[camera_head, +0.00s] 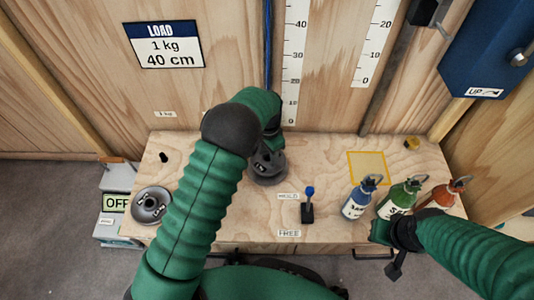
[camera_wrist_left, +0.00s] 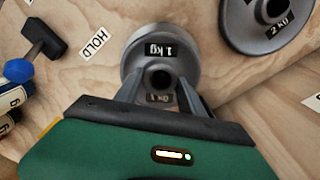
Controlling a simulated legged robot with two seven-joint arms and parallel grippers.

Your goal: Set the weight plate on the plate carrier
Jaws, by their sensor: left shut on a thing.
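A grey round weight plate marked 1 kg (camera_head: 268,168) is at the back middle of the wooden bench, under my left gripper (camera_head: 268,145). In the left wrist view the gripper's two fingers (camera_wrist_left: 160,95) are closed on the hub of this plate (camera_wrist_left: 160,45). I cannot tell whether the plate touches the bench. A plate carrier is not clearly visible; a blue cord (camera_head: 267,45) runs down the wall and goes behind my left gripper. My right gripper (camera_head: 393,245) is at the bench's front right, by the bottles; its fingers are unclear.
A 2 kg plate (camera_head: 151,205) lies at the bench's left. A blue-knobbed lever (camera_head: 308,205) stands between HOLD and FREE labels. The wall sign (camera_head: 164,45) reads LOAD 1 kg 40 cm.

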